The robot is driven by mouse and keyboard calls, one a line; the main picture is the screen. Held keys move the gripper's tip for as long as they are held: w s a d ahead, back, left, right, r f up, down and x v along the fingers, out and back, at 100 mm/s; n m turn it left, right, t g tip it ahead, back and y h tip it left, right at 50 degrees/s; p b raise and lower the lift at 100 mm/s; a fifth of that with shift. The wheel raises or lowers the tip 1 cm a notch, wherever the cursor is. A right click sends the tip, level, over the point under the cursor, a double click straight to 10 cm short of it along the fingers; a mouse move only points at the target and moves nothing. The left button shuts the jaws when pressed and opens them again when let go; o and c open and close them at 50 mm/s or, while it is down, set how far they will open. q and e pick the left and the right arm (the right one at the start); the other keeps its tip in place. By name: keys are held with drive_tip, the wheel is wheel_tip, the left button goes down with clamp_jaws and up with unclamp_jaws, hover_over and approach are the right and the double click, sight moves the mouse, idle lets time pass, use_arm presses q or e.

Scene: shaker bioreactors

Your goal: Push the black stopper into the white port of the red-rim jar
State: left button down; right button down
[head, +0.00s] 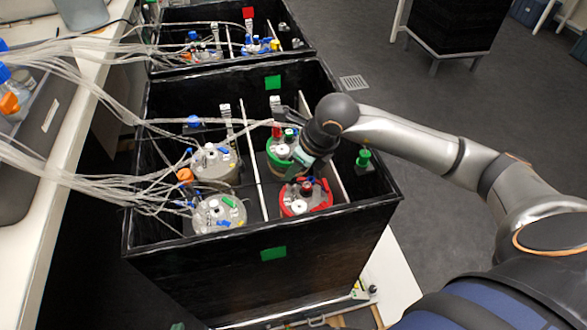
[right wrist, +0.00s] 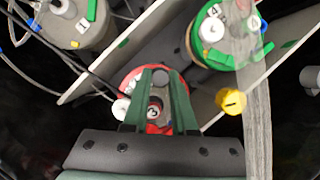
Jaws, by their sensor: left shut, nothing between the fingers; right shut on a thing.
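The red-rim jar (head: 318,202) stands in the near right compartment of the black box; its lid also shows behind the fingers in the right wrist view (right wrist: 129,84). A white port (head: 299,206) shows on its lid. My right gripper (head: 304,178) is above the far side of this jar. In the right wrist view its green fingers (right wrist: 161,74) are shut on a small dark round piece, seemingly the black stopper (right wrist: 160,77). The stopper's lower end and any contact with a port are hidden. Only a dark green sliver of my left gripper (head: 178,326) seems to show at the bottom edge.
A green-rim jar (head: 279,151) stands behind the red-rim jar, close to my right wrist. Two grey-lidded jars (head: 214,162) stand left of a white divider (head: 262,190). Several clear tubes (head: 75,165) come in from the left. The box walls (head: 275,262) surround the jars.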

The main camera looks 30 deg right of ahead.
drive_tip(key=shift+f+b, duration=0.9)
idle(0.8)
drive_tip(key=c, duration=0.6)
unclamp_jaws()
drive_tip(key=shift+c, duration=0.2)
drive_tip(key=shift+r, duration=0.2)
drive_tip(key=p+v, duration=0.1)
drive_tip(key=v, duration=1.1)
drive_tip(key=shift+r, duration=0.1)
